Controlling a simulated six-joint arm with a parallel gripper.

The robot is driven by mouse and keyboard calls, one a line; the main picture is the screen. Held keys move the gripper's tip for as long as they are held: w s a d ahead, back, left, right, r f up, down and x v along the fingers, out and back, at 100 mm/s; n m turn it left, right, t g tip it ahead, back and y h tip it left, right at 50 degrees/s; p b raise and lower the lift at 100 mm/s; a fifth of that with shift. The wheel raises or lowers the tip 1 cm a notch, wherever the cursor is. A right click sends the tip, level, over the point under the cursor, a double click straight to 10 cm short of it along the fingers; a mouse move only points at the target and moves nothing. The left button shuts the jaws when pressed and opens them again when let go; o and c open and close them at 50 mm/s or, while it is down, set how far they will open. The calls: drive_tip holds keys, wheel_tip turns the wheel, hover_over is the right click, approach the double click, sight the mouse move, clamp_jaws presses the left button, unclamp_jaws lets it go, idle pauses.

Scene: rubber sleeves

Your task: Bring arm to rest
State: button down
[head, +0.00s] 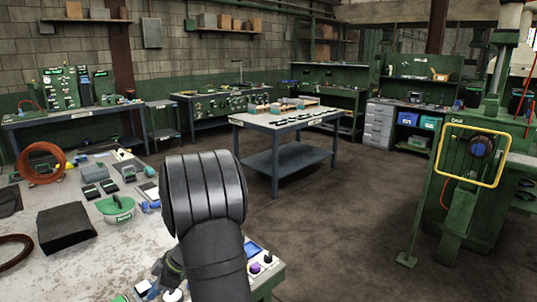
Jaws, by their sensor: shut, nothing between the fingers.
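My arm rises from the bottom edge of the head view, with a thick black ribbed joint bent at its top. The fingers of my gripper cannot be made out; they are hidden or out of the picture. A green machine (463,212) stands at the right. A yellow outline on it surrounds a dark round part (481,146).
A worktable (75,268) at the left holds an orange cable coil (41,165), a black block (66,228) and a green case (116,208). A panel with knobs (262,263) is beside my arm. A blue-grey table (291,118) stands mid-room. The floor (345,225) between table and machine is clear.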

wheel_tip(320, 180, down, 5)
drive_tip(key=shift+r, duration=0.1)
drive_tip(key=shift+s+d, duration=0.5)
drive_tip(key=shift+d, duration=0.05)
drive_tip(key=shift+w+a, duration=1.1)
drive_tip(key=shift+a, duration=0.05)
drive_tip(key=shift+w+a, duration=0.5)
drive_tip(key=shift+w+a+r, duration=0.1)
drive_tip(key=shift+r, duration=0.15)
